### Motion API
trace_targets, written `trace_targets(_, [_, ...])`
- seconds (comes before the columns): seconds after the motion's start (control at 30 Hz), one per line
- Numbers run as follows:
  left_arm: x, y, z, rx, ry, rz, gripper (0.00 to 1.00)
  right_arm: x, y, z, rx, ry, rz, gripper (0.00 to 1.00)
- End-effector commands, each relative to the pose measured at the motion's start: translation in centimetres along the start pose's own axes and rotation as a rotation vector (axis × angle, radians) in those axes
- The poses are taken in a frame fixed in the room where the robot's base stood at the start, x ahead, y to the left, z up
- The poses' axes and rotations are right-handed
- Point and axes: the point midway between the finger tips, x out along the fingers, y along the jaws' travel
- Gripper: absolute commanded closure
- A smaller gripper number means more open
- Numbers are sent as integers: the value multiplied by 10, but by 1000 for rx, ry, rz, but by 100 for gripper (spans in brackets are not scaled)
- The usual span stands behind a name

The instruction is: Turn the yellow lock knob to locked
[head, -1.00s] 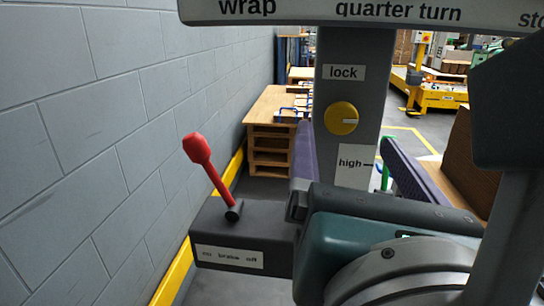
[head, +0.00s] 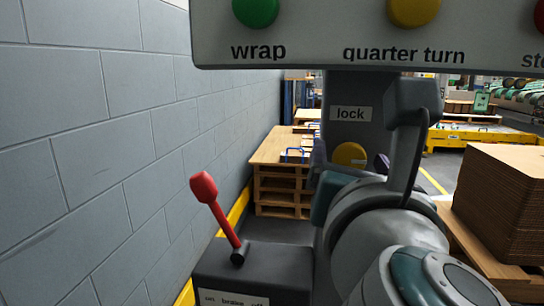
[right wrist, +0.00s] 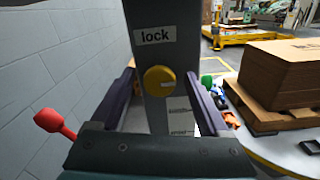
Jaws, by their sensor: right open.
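The yellow lock knob (head: 350,154) is on the grey post under the "lock" label (head: 350,113). My wrist hides its lower part in the head view. In the right wrist view the whole knob (right wrist: 159,79) shows, with its pale mark pointing level to the right. My right gripper (right wrist: 163,84) is open, its purple fingers on either side of the knob in the picture and apart from it. How far the fingertips are from the post is hard to tell. My left gripper is not in view.
A panel (head: 330,30) with a green and a yellow button overhangs the post. A red brake lever (head: 217,210) stands on a dark box at lower left, near the block wall (head: 90,130). Stacked brown cardboard (head: 510,190) is at right.

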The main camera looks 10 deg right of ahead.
Motion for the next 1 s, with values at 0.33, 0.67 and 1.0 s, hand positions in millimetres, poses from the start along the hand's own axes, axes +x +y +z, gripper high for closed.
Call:
trace_targets(0.33, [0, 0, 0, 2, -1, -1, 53, 0, 0, 0, -1, 0, 0, 49])
trace_targets(0.67, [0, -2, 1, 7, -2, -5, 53, 0, 0, 0, -1, 0, 0, 86])
trace_targets(1.0, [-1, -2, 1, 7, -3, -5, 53, 0, 0, 0, -7, 0, -1, 100])
